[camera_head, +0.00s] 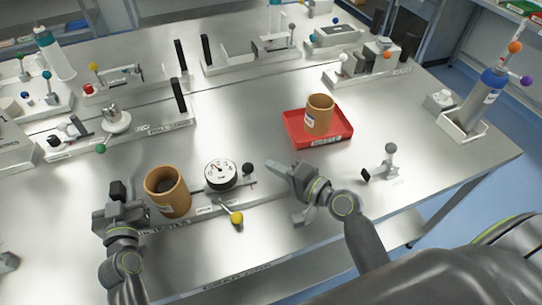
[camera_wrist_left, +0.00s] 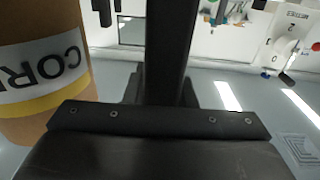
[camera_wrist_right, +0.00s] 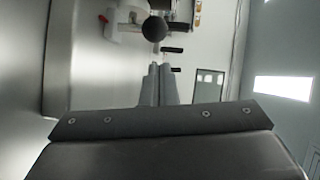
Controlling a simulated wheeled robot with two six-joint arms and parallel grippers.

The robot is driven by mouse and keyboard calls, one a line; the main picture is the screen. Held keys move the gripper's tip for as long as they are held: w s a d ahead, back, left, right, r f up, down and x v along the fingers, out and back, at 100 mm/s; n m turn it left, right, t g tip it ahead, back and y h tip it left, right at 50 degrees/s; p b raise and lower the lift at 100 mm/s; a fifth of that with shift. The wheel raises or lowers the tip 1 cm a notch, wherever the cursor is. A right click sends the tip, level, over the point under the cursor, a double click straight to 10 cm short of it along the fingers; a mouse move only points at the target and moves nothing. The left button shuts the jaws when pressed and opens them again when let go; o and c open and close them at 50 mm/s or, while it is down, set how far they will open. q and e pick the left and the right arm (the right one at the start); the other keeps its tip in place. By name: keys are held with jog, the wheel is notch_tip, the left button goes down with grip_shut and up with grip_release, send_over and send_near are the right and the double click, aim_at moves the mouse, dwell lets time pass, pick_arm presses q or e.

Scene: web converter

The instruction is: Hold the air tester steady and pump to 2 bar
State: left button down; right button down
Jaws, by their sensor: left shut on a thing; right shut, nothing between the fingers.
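The air tester (camera_head: 205,208) is a low grey base near the front of the bench. It carries a white round gauge (camera_head: 221,174); I cannot read the pressure. A brown core (camera_head: 167,194) stands at its left end, and its label shows in the left wrist view (camera_wrist_left: 42,68). A yellow ball knob (camera_head: 237,217) sits at the front. A black ball knob (camera_head: 248,168) is right of the gauge. My left gripper (camera_head: 118,200) is shut on a dark upright post (camera_wrist_left: 172,50) beside the core. My right gripper (camera_head: 272,166) is shut and empty, its tips just right of the black knob.
A red tray (camera_head: 327,141) with another brown core (camera_head: 320,113) stands behind my right gripper. A small grey stand with a ball (camera_head: 390,150) is to the right. Other fixtures with black posts (camera_head: 178,95) line the back. The front left bench is mostly clear.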

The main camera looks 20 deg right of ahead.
aim_at(248, 171)
jog(key=v, duration=1.1)
jog(key=shift+w+d, duration=0.2)
jog(key=shift+d, duration=0.25)
jog(key=c, duration=2.1)
grip_release()
